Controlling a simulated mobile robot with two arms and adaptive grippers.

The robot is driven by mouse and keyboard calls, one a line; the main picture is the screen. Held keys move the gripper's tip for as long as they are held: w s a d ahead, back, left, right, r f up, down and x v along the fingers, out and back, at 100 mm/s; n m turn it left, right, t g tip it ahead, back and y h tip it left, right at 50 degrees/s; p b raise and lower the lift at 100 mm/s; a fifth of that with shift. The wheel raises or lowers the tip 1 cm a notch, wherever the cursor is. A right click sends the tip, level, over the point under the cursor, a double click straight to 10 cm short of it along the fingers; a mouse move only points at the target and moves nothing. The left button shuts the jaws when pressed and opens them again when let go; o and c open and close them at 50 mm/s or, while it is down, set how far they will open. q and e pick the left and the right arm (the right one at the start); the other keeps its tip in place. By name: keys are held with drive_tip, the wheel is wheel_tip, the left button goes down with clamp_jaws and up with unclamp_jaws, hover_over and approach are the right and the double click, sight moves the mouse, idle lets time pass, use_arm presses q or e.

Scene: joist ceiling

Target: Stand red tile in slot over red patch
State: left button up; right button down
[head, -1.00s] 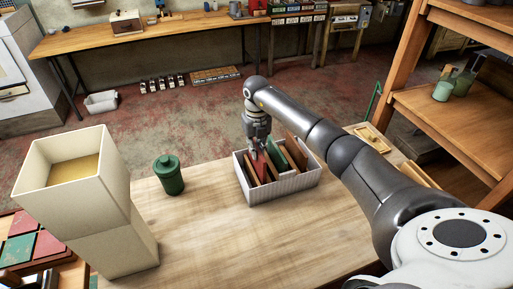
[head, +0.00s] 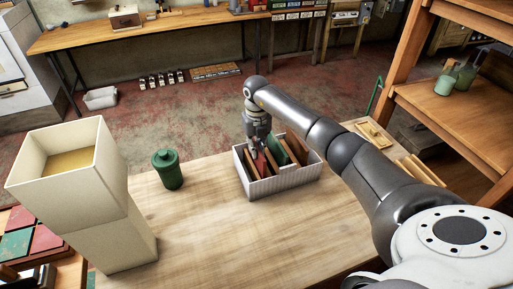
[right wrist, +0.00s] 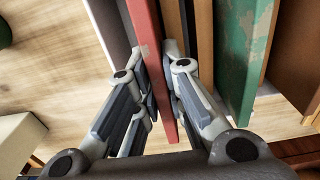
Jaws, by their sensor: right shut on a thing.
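The red tile (right wrist: 148,45) stands on edge in a pale ribbed bin (head: 280,184), among brown and green tiles. It also shows as a small red strip in the head view (head: 261,161). My right gripper (right wrist: 158,92) reaches down into the bin from above, with its fingers on both faces of the red tile, shut on it. In the head view the right gripper (head: 257,148) is at the bin's left part. At the lower left, red squares (head: 46,239) and green squares (head: 14,243) lie on a wooden frame; I cannot tell whether they are slots' patches. My left gripper is not clearly seen.
A tall cream open-topped box (head: 122,240) stands at the table's left, beside the squares. A green lidded jar (head: 168,171) stands between it and the bin. The table front (head: 240,235) is clear. A wooden shelf (head: 455,120) rises at the right.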

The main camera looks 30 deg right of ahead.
drive_tip(key=shift+f+b, duration=0.3)
drive_tip(key=c, duration=1.4)
unclamp_jaws()
drive_tip(key=shift+c, duration=0.2)
wheel_tip(320, 180, up, 12)
drive_tip(key=shift+s+f, duration=0.1)
